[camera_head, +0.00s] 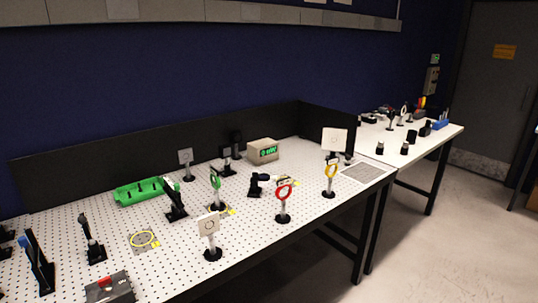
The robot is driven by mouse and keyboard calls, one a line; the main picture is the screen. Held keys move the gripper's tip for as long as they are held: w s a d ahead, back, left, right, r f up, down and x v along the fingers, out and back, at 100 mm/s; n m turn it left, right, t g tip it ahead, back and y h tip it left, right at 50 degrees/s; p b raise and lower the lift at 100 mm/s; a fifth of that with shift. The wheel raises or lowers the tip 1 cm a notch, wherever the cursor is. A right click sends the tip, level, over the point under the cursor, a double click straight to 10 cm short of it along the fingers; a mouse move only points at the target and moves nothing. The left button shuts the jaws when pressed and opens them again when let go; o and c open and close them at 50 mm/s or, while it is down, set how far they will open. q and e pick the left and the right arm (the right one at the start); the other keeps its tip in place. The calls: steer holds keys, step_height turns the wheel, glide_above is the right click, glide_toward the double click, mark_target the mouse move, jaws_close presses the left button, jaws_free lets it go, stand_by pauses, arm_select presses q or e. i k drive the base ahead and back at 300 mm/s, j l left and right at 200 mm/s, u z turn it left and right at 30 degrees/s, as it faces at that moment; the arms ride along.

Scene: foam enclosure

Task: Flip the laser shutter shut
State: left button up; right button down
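No part labelled as the laser shutter can be made out. A dark grey box (118,290) with a small red piece (104,282) on top stands at the near left edge of the perforated white table (180,255), cut off by the picture's bottom. I cannot tell whether the red piece is the shutter or whether it is up or down. A beige meter box (263,151) with a lit green display stands at the back. Neither of my grippers is in view.
Several post-mounted optics stand on the table, including a red ring (284,192), a yellow ring (331,172) and a white square plate (208,226). A green tray (146,191) lies at the back left. A black panel (80,170) borders the back. Open floor lies right.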

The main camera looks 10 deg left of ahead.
mark_target(22, 240)
steer(key=u, duration=2)
